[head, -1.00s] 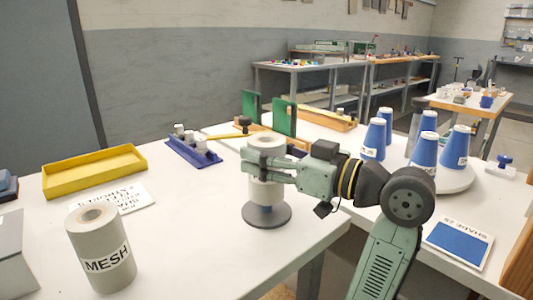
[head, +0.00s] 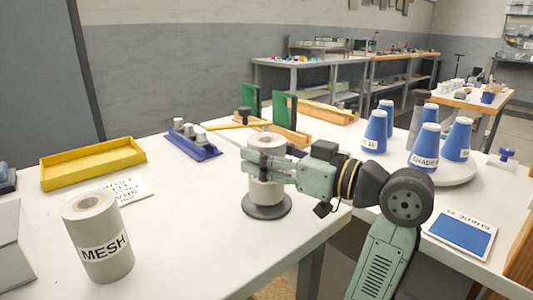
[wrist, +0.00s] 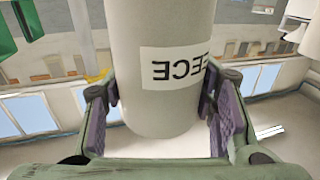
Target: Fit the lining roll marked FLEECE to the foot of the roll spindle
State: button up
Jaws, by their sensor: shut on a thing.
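A pale grey lining roll (head: 266,192) stands upright around the roll spindle, whose dark round foot (head: 283,209) shows below it. The roll's lower end is at or very near the foot; I cannot tell whether they touch. The spindle post is hidden inside the roll. In the wrist view the roll (wrist: 160,115) carries an upside-down label (wrist: 180,68) on which only "EECE" can be read. My gripper (head: 262,166) is shut on the roll from its right side, with a finger pad on each side. Another roll (head: 98,240), marked MESH, stands at the front left.
A yellow tray (head: 93,178), a printed card (head: 137,190) and a blue holder (head: 208,153) with pale pieces lie to the left and behind. Green plates (head: 285,118) stand behind. Several blue cones (head: 424,150) stand on the right table beyond a gap.

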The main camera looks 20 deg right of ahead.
aim_at(267, 136)
jog(key=shift+f+b, duration=0.5)
jog(key=shift+f, duration=0.2)
jog(key=o, duration=1.3)
jog(key=shift+o, duration=0.2)
jog(key=shift+r, duration=0.1)
jog(key=shift+r+p, duration=1.95)
jog(key=shift+r, duration=0.5)
jog(key=shift+s+f, duration=0.1)
